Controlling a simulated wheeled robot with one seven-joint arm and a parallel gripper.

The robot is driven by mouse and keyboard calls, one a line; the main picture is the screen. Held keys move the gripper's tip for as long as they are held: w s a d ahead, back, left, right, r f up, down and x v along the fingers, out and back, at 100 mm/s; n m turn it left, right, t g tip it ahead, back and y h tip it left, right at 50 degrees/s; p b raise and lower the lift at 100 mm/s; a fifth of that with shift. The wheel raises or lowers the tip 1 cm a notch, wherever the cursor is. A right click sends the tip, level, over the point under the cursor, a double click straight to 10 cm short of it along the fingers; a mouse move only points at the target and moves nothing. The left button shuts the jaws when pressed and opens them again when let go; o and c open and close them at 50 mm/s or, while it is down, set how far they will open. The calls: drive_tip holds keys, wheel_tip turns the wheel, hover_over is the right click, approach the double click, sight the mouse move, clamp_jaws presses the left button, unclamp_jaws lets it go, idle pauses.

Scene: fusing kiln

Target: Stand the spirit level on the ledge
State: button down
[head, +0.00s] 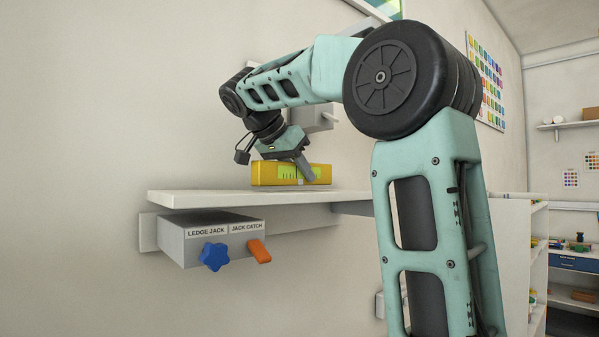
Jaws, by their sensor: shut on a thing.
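The spirit level (265,174) is a yellow bar with a bright green window. It is at the white ledge (185,197), above the middle of its top in the head view. I cannot tell whether its underside touches the ledge or hangs just above it. My gripper (308,174) comes down from above and is shut on the spirit level near its right part. One finger crosses the level's front face and hides a little of it. The other finger is hidden.
Under the ledge is a grey box with a blue star knob (214,256) labelled LEDGE JACK and an orange lever (259,251) labelled JACK CATCH. A grey box (312,118) is on the wall behind my arm. The ledge's left part is clear. Shelves stand at the right.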

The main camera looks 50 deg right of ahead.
drive_tip(key=shift+f+b, duration=0.6)
drive_tip(key=shift+b, duration=0.1)
idle(1.0)
drive_tip(key=c, duration=1)
unclamp_jaws()
drive_tip(key=shift+c, duration=0.2)
drive_tip(key=p+v, duration=0.2)
drive_tip(key=v, duration=1.3)
drive_tip(key=shift+a+r, duration=0.15)
drive_tip(key=shift+r, duration=0.15)
drive_tip(key=r+p, duration=0.1)
drive_tip(key=a+r+p, duration=0.1)
drive_tip(key=p, duration=0.1)
drive_tip(key=r+p, duration=0.2)
drive_tip(key=shift+a, duration=0.25)
drive_tip(key=shift+w, duration=0.1)
